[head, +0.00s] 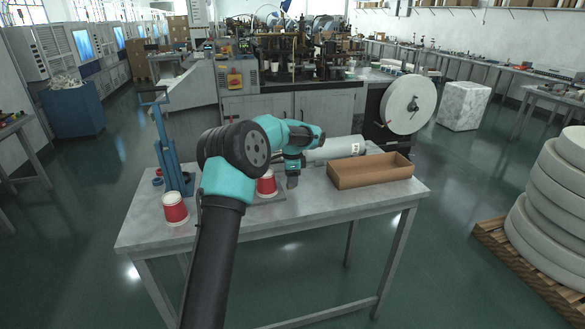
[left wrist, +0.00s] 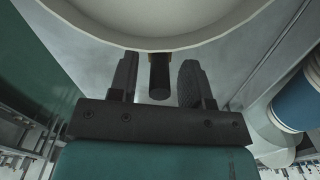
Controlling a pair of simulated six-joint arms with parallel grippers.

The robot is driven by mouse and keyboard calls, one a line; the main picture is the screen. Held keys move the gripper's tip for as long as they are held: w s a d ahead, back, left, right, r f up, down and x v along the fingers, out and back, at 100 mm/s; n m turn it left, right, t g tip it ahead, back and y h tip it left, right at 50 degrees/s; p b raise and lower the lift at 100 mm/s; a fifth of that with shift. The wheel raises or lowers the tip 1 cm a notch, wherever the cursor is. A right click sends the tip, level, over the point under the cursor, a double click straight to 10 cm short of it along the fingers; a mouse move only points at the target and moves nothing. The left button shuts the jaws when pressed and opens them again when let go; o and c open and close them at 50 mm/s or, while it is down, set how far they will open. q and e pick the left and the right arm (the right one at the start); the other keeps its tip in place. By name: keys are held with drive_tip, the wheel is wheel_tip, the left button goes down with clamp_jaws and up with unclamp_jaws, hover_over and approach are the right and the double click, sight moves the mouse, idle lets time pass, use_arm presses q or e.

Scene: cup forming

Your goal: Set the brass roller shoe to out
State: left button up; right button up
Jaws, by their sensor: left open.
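My left gripper (head: 292,182) points down over the table, beside a red-and-white paper cup (head: 266,185) that my arm partly covers. In the left wrist view its two dark fingers (left wrist: 158,76) are apart. A short dark cylindrical knob (left wrist: 160,78) shows between them, with a thin brass-coloured edge at its far end. I see no finger closed on the knob. A large pale curved surface (left wrist: 160,32) fills the top of that view. The brass roller shoe cannot be clearly made out in the head view, where my arm hides part of the table.
A second red cup (head: 174,208) stands at the table's (head: 145,236) left front. A blue stand (head: 175,165) is behind it. An open cardboard box (head: 370,171) sits at the right, and a pale roll (head: 337,147) lies behind. The table's right front is clear.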

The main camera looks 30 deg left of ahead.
use_arm(q)
wheel_tip(320, 180, up, 17)
drive_tip(key=shift+r, duration=0.15)
idle(0.5)
